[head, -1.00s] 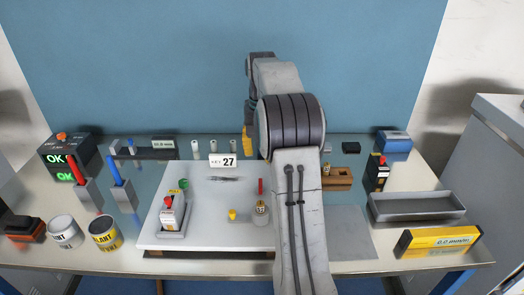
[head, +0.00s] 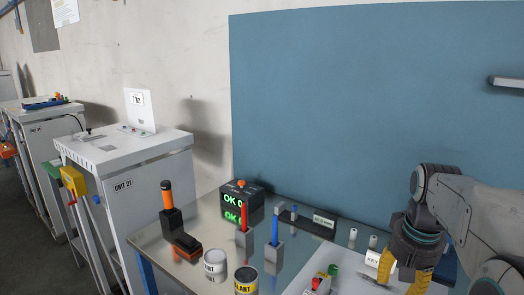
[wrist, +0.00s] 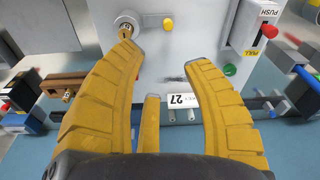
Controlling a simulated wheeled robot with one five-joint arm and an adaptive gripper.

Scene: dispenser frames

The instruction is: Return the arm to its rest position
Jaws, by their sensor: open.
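My gripper (head: 405,275) is at the lower right of the head view, at the end of my arm, with its yellow fingers pointing down. In the wrist view my gripper (wrist: 162,65) has its yellow fingers spread wide apart, with nothing between them. My gripper appears apart from all of these.
A white cabinet marked UNIT 21 (head: 150,200) stands left. A blue panel (head: 340,110) rises behind.

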